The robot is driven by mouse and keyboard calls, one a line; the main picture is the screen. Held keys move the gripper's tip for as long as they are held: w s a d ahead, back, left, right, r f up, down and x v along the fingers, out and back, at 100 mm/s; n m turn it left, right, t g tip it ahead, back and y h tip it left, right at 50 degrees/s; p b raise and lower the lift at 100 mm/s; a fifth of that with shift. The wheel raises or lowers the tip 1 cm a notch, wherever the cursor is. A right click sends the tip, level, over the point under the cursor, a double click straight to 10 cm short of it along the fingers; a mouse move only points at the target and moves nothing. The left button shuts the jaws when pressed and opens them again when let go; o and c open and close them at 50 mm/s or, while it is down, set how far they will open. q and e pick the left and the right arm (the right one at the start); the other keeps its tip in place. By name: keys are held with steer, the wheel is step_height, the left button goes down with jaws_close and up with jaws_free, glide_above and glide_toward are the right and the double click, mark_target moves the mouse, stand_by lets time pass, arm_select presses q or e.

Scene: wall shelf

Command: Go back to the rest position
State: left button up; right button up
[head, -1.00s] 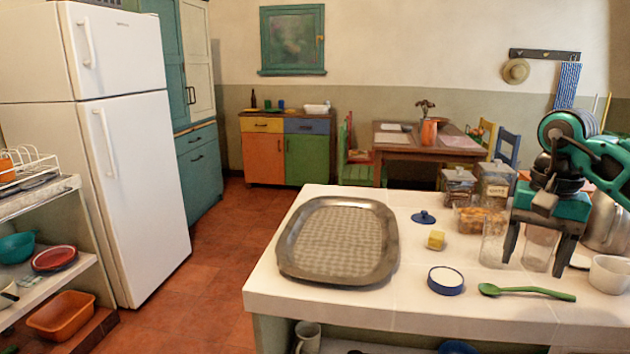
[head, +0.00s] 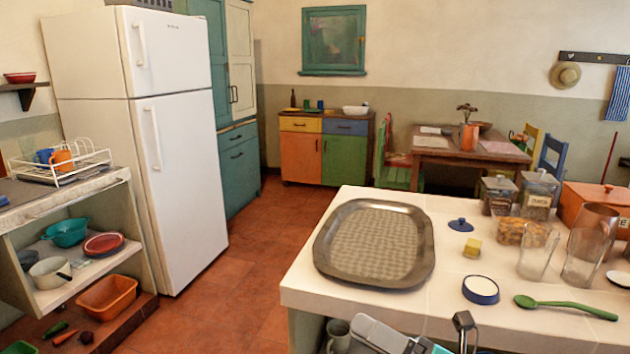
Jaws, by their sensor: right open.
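My right gripper (head: 464,332) shows only in part at the bottom edge of the head view, low in front of the counter's front edge. A dark finger and grey and teal parts of my arm are in sight; the rest is cut off. It is open, and nothing is seen held in it. My left gripper is not in view.
A fridge (head: 180,190) and a low shelf stand left. Red floor between is free.

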steer(key=s+d+f+m+h, duration=0.3)
steer(key=f+m, duration=0.5)
steer(key=m, duration=0.3)
steer(key=s+d+f+m+h, duration=0.3)
steer(key=s+f+m+h, duration=0.3)
steer(key=m, duration=0.6)
steer(key=s+d+f+m+t+h, duration=0.1)
steer(key=s+d+f+m+h, duration=0.2)
steer(key=f+m, duration=0.7)
steer(key=s+m+h, duration=0.1)
steer(key=s+h, duration=0.1)
steer(key=h, duration=0.2)
steer(key=shift+d+f+m+h+p, duration=0.3)
steer(key=shift+d+f+m+p, duration=0.05)
steer(key=shift+d+m+p, duration=0.05)
